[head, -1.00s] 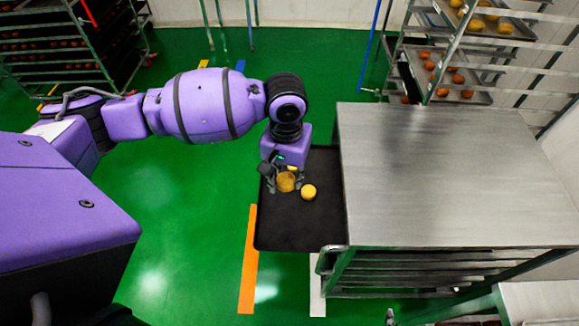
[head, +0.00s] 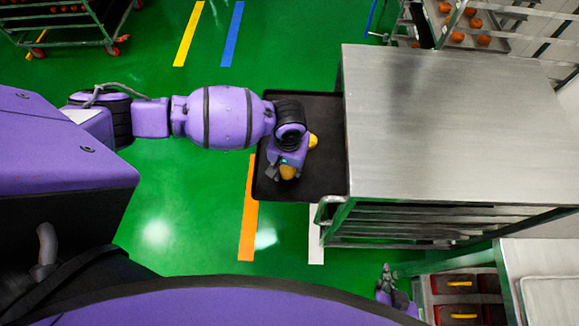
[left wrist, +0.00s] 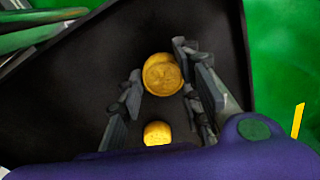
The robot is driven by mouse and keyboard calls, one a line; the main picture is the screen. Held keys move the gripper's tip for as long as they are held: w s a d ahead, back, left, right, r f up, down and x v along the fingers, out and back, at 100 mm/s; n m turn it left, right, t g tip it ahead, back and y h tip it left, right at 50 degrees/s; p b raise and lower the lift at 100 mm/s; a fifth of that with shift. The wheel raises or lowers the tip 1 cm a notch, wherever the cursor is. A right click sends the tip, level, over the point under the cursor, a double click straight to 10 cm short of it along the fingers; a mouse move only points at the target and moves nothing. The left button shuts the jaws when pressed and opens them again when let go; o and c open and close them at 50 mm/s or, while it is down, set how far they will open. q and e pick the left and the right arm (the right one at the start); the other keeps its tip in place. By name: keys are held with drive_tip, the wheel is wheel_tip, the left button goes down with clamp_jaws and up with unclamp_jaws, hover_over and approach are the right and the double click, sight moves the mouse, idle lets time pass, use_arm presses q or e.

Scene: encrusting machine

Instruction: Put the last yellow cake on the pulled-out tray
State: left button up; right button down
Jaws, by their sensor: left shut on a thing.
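The black pulled-out tray (head: 325,180) juts left from the steel rack. It also shows in the left wrist view (left wrist: 80,75). My left gripper (head: 283,174) is over its front part, shut on a yellow cake (head: 289,173). In the left wrist view this held cake (left wrist: 163,75) is between the fingertips; a yellow edge shows behind it, and I cannot tell whether that is a second cake. Another yellow cake (head: 313,141) sits on the tray, partly hidden by my wrist; it seems to be the lower cake (left wrist: 157,133). My right gripper (head: 386,272) is small at the bottom, its jaws unclear.
The steel-topped rack (head: 440,120) stands right of the tray. Another rack (head: 465,30) with orange items is at the back right. A cart (head: 70,25) is at the far left. Red-and-black boxes (head: 455,283) lie at the bottom right. Green floor is open left of the tray.

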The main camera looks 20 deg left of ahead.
sight(289, 169)
use_arm(q)
drive_tip(key=shift+f, duration=0.45)
drive_tip(key=shift+f, duration=0.2)
drive_tip(key=o, duration=1.1)
drive_tip(key=shift+r, duration=0.1)
drive_tip(key=shift+r, duration=0.3)
drive_tip(key=shift+r+p, duration=0.8)
drive_tip(key=shift+r, duration=5)
